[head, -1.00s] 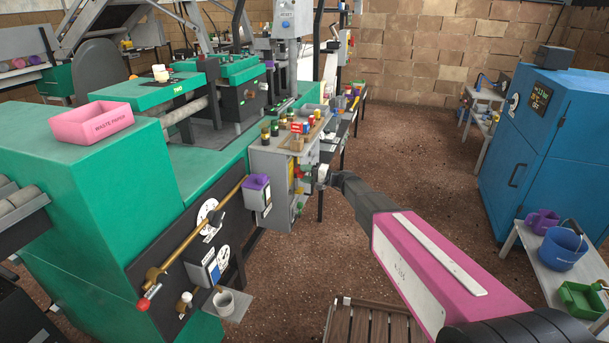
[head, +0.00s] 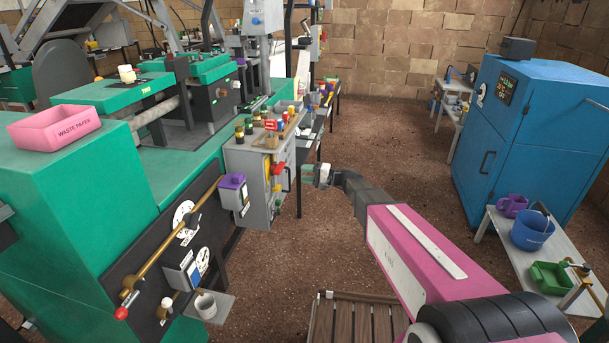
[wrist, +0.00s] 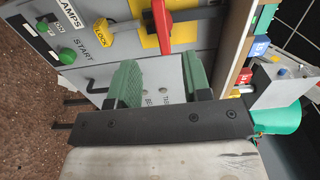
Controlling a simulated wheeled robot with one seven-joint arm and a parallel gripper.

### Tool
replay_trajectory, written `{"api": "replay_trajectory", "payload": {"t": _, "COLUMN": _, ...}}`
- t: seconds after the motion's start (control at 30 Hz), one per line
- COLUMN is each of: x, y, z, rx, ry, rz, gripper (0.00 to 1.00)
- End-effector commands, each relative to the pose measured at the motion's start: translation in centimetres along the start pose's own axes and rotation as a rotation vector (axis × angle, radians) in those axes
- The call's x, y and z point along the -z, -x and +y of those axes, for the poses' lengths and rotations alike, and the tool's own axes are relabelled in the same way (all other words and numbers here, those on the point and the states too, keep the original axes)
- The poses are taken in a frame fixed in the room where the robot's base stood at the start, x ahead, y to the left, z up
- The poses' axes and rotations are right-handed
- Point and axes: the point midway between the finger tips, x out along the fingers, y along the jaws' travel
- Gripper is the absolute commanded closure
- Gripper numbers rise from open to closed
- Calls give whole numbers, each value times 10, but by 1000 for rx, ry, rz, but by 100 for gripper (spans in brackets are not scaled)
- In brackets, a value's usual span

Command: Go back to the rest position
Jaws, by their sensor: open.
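My gripper (wrist: 160,84) is open in the wrist view, with two green ribbed fingers apart and nothing between them. Beyond the fingers is the front of a grey control box, with a red handle (wrist: 161,25) on a yellow plate, a yellow LOCK tag (wrist: 102,38) and a green START button (wrist: 67,56). In the head view my gripper (head: 309,173) is small, at the end of my pink arm, just right of the grey control box (head: 245,168). A gap shows between them there.
The green machine (head: 80,220) fills the left, with a pink waste paper tray (head: 53,128) on top. A blue cabinet (head: 535,130) and a low table (head: 500,225) with a blue bucket (head: 532,230) stand at right. Open brown floor (head: 390,145) lies between.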

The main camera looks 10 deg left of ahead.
Motion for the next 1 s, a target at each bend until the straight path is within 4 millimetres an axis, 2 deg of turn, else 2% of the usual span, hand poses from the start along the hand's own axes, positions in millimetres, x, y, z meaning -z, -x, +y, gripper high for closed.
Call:
{"api": "replay_trajectory", "payload": {"t": 0.17, "x": -4, "y": 4, "z": 2, "rx": -22, "ry": 2, "rz": -3, "gripper": 55}}
{"api": "replay_trajectory", "payload": {"t": 0.27, "x": -16, "y": 16, "z": 8, "rx": -89, "ry": 6, "rz": -15, "gripper": 55}}
{"api": "replay_trajectory", "payload": {"t": 0.47, "x": -55, "y": 64, "z": 35, "rx": -349, "ry": 21, "rz": -52, "gripper": 55}}
{"api": "replay_trajectory", "payload": {"t": 0.67, "x": -100, "y": 136, "z": 65, "rx": -682, "ry": 31, "rz": -79, "gripper": 55}}
{"api": "replay_trajectory", "payload": {"t": 0.8, "x": -131, "y": 195, "z": 80, "rx": -929, "ry": 34, "rz": -86, "gripper": 55}}
{"api": "replay_trajectory", "payload": {"t": 1.0, "x": -172, "y": 281, "z": 88, "rx": -1270, "ry": 42, "rz": -82, "gripper": 55}}
